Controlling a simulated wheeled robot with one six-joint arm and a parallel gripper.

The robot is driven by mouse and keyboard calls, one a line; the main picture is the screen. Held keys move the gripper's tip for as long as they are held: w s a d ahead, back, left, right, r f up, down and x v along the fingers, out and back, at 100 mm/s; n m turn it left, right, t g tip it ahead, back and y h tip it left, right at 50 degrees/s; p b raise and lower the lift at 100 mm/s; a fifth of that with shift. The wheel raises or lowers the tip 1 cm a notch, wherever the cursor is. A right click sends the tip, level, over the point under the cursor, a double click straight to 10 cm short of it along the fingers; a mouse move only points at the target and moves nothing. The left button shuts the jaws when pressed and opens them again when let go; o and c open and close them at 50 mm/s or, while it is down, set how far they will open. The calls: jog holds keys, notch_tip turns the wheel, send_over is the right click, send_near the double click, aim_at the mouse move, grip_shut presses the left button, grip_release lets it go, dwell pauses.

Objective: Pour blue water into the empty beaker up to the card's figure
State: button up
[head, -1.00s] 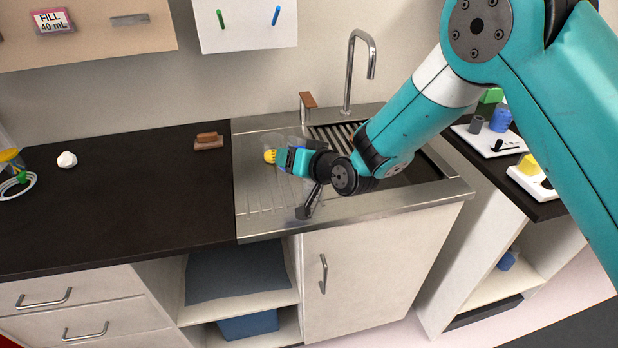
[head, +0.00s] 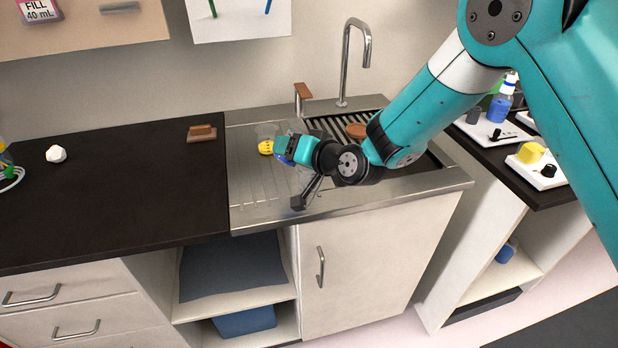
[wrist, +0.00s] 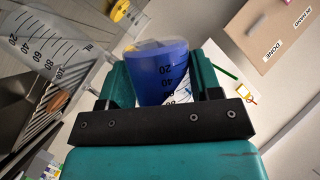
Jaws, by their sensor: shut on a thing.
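My gripper (wrist: 160,80) is shut on a clear beaker holding blue water (wrist: 158,72); black graduation marks show on its side. In the head view my gripper (head: 284,150) is over the steel drainboard, and only a little of the blue shows. Its exact tilt is hard to tell. A clear empty beaker (wrist: 50,45) with graduations stands close by, on the left in the wrist view; it appears apart from the held one. In the head view it is faint and hard to make out. The card (head: 40,11) reading "FILL 40 mL" is at the top left.
A yellow object (head: 266,147) is on the drainboard beside my gripper. The tap (head: 346,60) rises behind the sink. A brown block (head: 202,134) and a white lump (head: 56,154) lie on the dark counter (head: 120,200), which is mostly clear. Devices stand at right.

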jog(key=shift+a+f+m+y+b, duration=0.15)
jog(key=shift+f+m+y+b, duration=0.35)
jog(key=shift+b, duration=0.5)
jog(key=shift+f+m+b, duration=0.1)
jog(key=shift+m+b, duration=0.2)
jog(key=shift+m+y+b, duration=0.4)
jog(key=shift+m+b, duration=0.5)
jog(key=shift+b, duration=0.85)
dwell(2.9)
jog(key=shift+s+r+n+p, duration=0.1)
jog(key=shift+r+n+p, duration=0.2)
jog(key=shift+n+p, duration=0.35)
jog(key=shift+n+h, duration=0.45)
jog(key=shift+h, duration=0.05)
jog(key=n+p, duration=0.1)
jog(key=r+n+h, duration=0.1)
jog(key=shift+n+h+p, duration=0.3)
jog(key=shift+p, duration=0.1)
jog(key=shift+w+d+f+n+h, duration=0.1)
jog(key=shift+w+d+n+h, duration=0.1)
jog(key=shift+d+n+h, duration=0.1)
